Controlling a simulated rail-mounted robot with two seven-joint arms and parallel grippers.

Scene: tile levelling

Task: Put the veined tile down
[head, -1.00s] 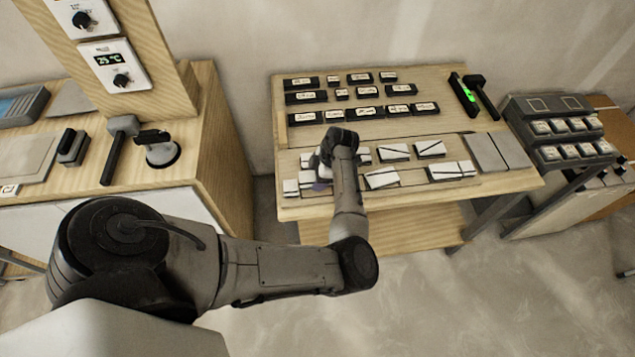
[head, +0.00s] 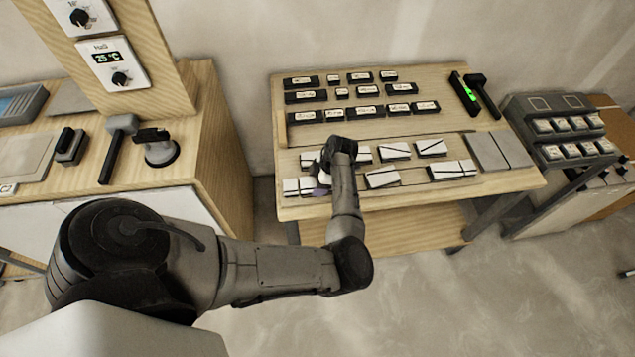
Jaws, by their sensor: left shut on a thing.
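My left gripper (head: 322,180) is low over the front left of the wooden table, among white tiles with dark veins. It is shut on a tile, which my wrist and fingers mostly hide; a small purplish patch shows under the fingers. I cannot tell whether the held tile touches the table. White veined tiles lie close by: a pair to the left (head: 291,187), one to the right (head: 383,179), and others further right (head: 395,151). My right gripper is not in view.
Dark labelled blocks (head: 366,112) stand in rows at the back of the table. A level with a green light (head: 465,93) and a dark mallet (head: 484,97) lie at the back right. Large grey tiles (head: 487,152) lie at the right end.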

